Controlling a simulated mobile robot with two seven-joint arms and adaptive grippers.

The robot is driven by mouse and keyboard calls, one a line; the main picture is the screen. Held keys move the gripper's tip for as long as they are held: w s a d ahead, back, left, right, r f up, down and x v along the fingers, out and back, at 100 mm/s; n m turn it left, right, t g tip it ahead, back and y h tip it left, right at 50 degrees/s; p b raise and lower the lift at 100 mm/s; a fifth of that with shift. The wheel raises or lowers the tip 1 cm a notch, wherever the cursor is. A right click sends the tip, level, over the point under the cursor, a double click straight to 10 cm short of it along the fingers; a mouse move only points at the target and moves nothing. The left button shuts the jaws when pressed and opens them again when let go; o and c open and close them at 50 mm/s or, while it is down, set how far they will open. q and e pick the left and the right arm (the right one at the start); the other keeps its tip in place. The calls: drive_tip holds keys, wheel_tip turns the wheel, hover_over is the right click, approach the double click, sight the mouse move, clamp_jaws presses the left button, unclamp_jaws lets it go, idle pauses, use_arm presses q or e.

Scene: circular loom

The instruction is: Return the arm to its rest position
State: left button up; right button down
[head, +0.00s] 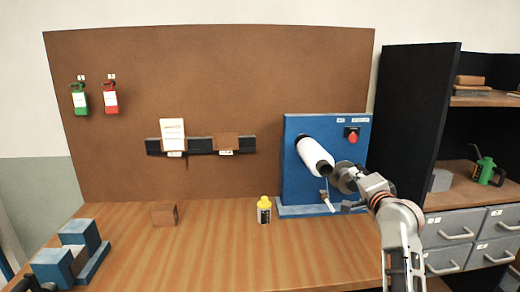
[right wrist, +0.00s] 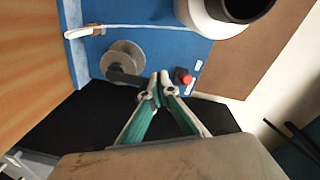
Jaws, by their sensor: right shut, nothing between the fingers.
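My right arm comes in from the lower right in the head view, and my right gripper (head: 366,184) is in front of the right side of the blue loom machine (head: 296,180). In the right wrist view the right gripper (right wrist: 158,82) has its green-sided fingers shut together and empty. They point toward the blue panel (right wrist: 150,45), between the grey disc (right wrist: 123,58) and the red button (right wrist: 184,76). Whether they touch the panel or the disc is hard to tell. The white bobbin (head: 315,157) is on the machine, left of the gripper.
A yellow-capped bottle (head: 264,212) and a brown block (head: 165,214) stand on the wooden table (head: 225,255). A blue fixture (head: 80,236) is at the left. A dark shelf (head: 415,120) with drawers (head: 448,229) stands close on the right. The table's front middle is clear.

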drive_tip(key=s+d+f+n+g+h, duration=0.2)
drive_tip(key=s+f+n+g, duration=0.55)
drive_tip(key=s+f, duration=1.3)
drive_tip(key=s+f+n+g+h, duration=0.1)
drive_tip(key=s+f+n, duration=0.25)
drive_tip(key=s, duration=0.45)
drive_tip(key=s+d+f+n+g, duration=0.1)
drive_tip(key=s+f+n, duration=0.2)
drive_tip(key=s+n, duration=0.35)
drive_tip(key=s+f+n+g+h, duration=0.1)
drive_tip(key=s+f+n, duration=0.2)
drive_tip(key=s, duration=0.6)
drive_tip(key=a+f+m+t+y, duration=0.3)
drive_tip(key=a+f+y, duration=0.3)
drive_tip(key=a+f, duration=0.8)
wheel_tip(320, 180, down, 3)
drive_tip(key=shift+w+f+y, duration=0.1)
drive_tip(key=shift+w+y, duration=0.05)
drive_tip(key=shift+y, duration=0.15)
drive_tip(key=c, duration=2.8)
unclamp_jaws()
drive_tip(key=shift+t, duration=0.25)
